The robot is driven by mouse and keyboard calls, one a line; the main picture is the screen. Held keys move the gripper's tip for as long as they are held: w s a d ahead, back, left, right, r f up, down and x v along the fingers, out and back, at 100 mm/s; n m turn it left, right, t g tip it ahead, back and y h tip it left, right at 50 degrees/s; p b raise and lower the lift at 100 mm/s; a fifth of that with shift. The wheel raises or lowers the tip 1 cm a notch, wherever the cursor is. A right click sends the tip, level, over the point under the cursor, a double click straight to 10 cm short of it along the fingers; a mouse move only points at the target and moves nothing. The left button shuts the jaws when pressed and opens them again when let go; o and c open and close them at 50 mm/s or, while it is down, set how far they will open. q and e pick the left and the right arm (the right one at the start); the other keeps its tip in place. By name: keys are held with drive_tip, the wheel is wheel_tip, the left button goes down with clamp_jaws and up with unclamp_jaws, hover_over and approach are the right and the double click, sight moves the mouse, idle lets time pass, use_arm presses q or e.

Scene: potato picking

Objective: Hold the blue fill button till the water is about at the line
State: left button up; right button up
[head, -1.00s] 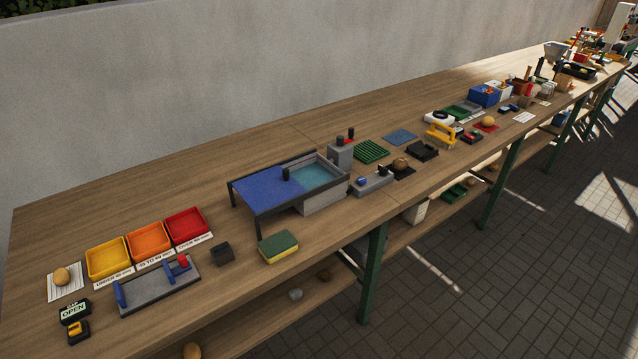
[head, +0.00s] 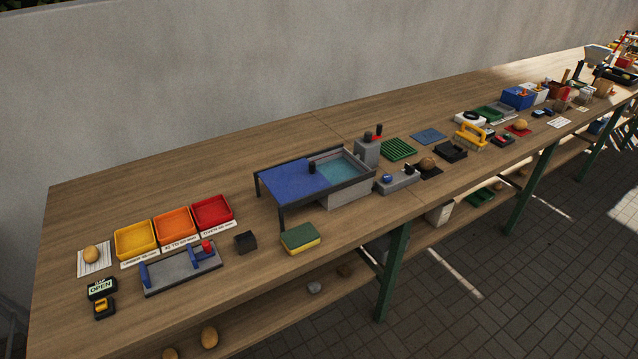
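A grey basin (head: 349,193) with teal water (head: 345,165) stands at the middle of the bench, a blue sloped board (head: 293,177) joined to its left side. A small grey control box (head: 402,183) sits just right of the basin. It carries a blue button (head: 387,178) on its left and a black knob (head: 409,168) on its right. A grey block with a dark and a red part (head: 367,151) stands behind the basin. The fill line is too small to make out. Neither of my grippers is in view.
Yellow (head: 135,240), orange (head: 175,226) and red (head: 212,213) trays stand at the left, behind a grey gauge with blue ends (head: 182,270). A sponge (head: 300,238) lies before the blue board. The bench's back left is clear.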

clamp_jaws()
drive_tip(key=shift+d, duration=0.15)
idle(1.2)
